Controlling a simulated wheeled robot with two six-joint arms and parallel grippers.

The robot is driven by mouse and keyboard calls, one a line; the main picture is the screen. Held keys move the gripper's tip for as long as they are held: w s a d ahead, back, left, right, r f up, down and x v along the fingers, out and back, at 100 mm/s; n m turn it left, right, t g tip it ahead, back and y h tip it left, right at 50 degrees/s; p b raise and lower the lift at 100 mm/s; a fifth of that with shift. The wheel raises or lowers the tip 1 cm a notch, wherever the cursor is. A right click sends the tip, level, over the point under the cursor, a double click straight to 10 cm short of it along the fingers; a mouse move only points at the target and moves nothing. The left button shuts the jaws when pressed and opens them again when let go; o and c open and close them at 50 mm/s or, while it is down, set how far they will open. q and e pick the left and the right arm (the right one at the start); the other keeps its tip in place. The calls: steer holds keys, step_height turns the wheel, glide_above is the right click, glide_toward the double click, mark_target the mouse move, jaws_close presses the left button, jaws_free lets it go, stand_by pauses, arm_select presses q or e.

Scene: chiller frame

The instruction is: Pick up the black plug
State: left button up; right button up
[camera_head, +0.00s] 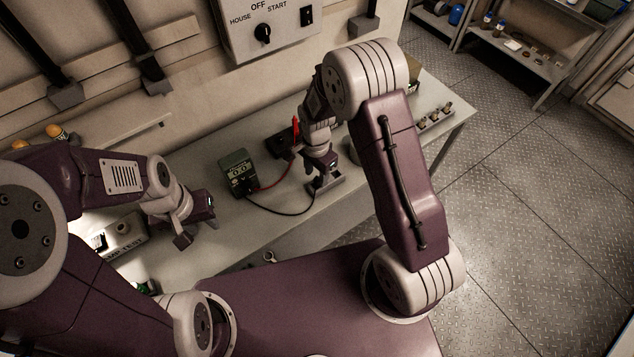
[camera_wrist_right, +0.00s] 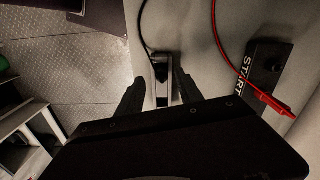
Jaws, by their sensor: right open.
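The black plug (camera_wrist_right: 163,66) is at the end of a black lead, at a narrow pale metal block (camera_wrist_right: 161,92) on the bench in the right wrist view. My right gripper (camera_wrist_right: 158,92) is open, with one finger on each side of the block and plug; I cannot tell whether they touch. In the head view my right gripper (camera_head: 324,184) points down at the bench, and the plug is mostly hidden by it. My left gripper (camera_head: 197,228) hangs empty over the bench's front left, its fingers apart.
A green meter (camera_head: 237,173) stands left of my right gripper, with red and black leads. A switch panel (camera_head: 268,28) is on the wall behind.

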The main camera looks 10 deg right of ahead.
mark_target(316, 179)
steer(key=f, duration=0.4)
steer(key=shift+w+p, duration=0.3)
steer(key=shift+w, duration=0.05)
steer(key=shift+s, duration=0.25)
steer(key=c, duration=0.3)
jaws_close()
arm_select(q)
steer(key=shift+w+r, duration=0.2)
steer(key=shift+r, duration=0.3)
